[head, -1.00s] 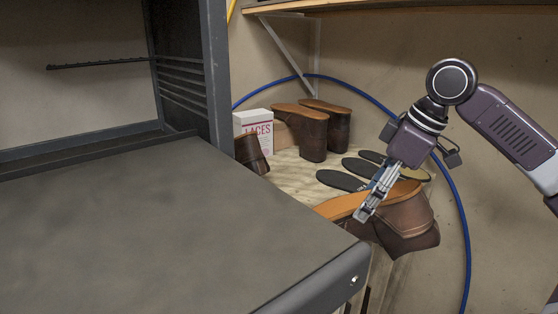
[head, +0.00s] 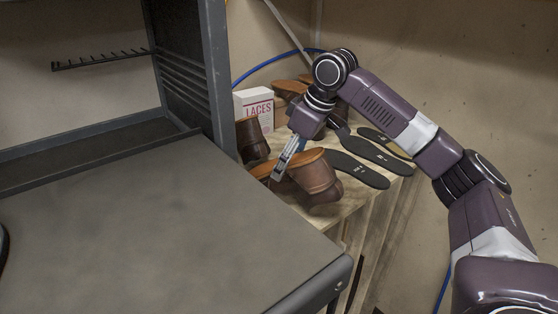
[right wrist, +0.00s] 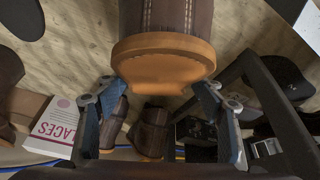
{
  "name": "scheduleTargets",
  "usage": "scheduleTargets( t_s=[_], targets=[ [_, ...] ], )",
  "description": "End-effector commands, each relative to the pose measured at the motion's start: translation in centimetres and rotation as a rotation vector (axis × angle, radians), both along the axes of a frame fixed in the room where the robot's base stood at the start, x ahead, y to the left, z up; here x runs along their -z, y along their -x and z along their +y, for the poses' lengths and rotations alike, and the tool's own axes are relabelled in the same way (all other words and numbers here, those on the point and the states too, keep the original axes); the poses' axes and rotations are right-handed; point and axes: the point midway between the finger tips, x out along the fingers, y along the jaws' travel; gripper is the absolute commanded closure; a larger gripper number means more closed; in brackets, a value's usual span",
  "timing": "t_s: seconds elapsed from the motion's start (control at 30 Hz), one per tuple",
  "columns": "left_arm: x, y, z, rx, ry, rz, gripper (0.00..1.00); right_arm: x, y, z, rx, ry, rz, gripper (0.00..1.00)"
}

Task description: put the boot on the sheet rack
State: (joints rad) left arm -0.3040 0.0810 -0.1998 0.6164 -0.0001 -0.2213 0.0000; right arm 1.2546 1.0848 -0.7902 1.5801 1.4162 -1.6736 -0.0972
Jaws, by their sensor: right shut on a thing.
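My right gripper (head: 279,172) is shut on a dark brown boot (head: 318,176) with a tan sole, near the front edge of the wooden bench. The boot is tipped over, its sole facing up. In the right wrist view the boot (right wrist: 165,20) lies between the fingers (right wrist: 163,112), which flank its sole. Whether the boot touches the bench is unclear. A grey metal frame (head: 216,85) with a slotted side panel and a toothed rail (head: 100,61) stands at left; I cannot tell whether it is the sheet rack. My left gripper is not in view.
A bare grey tabletop (head: 150,225) fills the lower left. On the wooden bench (head: 345,205) are a laces box (head: 254,109), another brown boot (head: 252,140) and several dark insoles (head: 358,170). More boots, partly hidden by my arm, stand behind. A blue hose runs along the wall.

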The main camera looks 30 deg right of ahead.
Motion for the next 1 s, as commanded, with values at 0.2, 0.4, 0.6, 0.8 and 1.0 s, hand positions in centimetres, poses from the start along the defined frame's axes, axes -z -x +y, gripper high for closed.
scheduleTargets(
  t_s=[0.2,0.4,0.6,0.8,1.0],
  targets=[
    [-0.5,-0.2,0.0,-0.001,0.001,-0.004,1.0,0.9,-2.4,1.0,0.0,0.001,0.0,0.91],
    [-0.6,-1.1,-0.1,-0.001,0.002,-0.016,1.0,1.4,-2.4,1.1,0.0,-0.001,-0.003,0.91],
    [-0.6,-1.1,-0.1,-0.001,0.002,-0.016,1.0,1.6,-2.4,1.1,0.0,-0.001,0.0,0.33],
    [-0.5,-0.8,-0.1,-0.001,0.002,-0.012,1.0,1.6,-2.3,1.1,0.0,-0.001,0.0,0.2],
    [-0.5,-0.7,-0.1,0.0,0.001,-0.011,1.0,1.5,-2.4,1.1,0.0,-0.002,-0.001,0.2]
  ],
)
